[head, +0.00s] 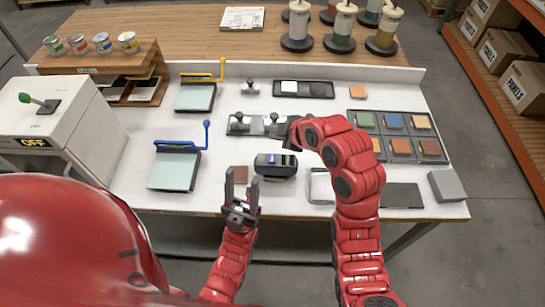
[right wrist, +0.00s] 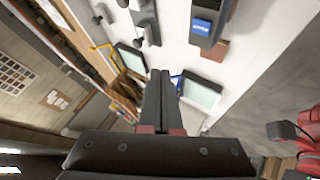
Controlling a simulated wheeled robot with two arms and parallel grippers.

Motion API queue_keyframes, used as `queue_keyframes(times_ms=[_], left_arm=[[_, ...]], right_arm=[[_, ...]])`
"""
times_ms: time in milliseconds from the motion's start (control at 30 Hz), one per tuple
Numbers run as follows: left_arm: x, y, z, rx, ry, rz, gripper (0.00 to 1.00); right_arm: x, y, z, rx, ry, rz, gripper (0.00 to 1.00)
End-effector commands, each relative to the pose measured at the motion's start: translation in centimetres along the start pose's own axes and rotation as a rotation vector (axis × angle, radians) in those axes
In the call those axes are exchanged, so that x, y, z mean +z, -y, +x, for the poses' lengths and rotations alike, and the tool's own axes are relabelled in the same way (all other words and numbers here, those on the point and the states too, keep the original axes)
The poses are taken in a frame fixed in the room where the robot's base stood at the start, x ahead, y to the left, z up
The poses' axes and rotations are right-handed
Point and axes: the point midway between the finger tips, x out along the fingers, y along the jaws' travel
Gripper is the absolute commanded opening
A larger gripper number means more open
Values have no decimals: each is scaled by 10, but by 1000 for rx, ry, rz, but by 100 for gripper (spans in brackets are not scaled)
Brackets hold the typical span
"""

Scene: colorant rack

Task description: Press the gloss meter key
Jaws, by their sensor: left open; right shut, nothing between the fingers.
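The gloss meter appears to be the dark boxy device with a blue display (head: 276,161) near the table's front middle. It also shows at the top of the right wrist view (right wrist: 205,24). Which part of it is the key is too small to tell. My left gripper (head: 242,178) is open and empty, pointing up just left of and in front of the meter, apart from it. My right gripper is over the table behind the meter, mostly hidden by its arm in the head view; in the right wrist view its fingers (right wrist: 160,76) are shut and empty.
A brown panel (head: 239,173) lies left of the meter. Two levered pads (head: 174,170) (head: 195,97) stand farther left, beside a white box (head: 62,120) reading OFF. A swatch tray (head: 430,148) is at right, a grey block (head: 447,186) at the front right corner.

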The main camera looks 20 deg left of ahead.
Motion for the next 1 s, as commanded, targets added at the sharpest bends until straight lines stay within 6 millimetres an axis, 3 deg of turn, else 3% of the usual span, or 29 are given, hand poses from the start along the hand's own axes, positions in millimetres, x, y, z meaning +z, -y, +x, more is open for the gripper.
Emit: queue_keyframes(times_ms=[400, 533, 1000], left_arm=[[0, 0, 0, 0, 0, 0, 50], [4, -1, -21, 0, 1, 0, 50], [4, -1, -26, 0, 0, 0, 50]], right_arm=[[27, 28, 36, -3, 1, 0, 0], [38, 38, 52, 1, -1, -1, 0], [41, 41, 56, 0, 0, -1, 0]])
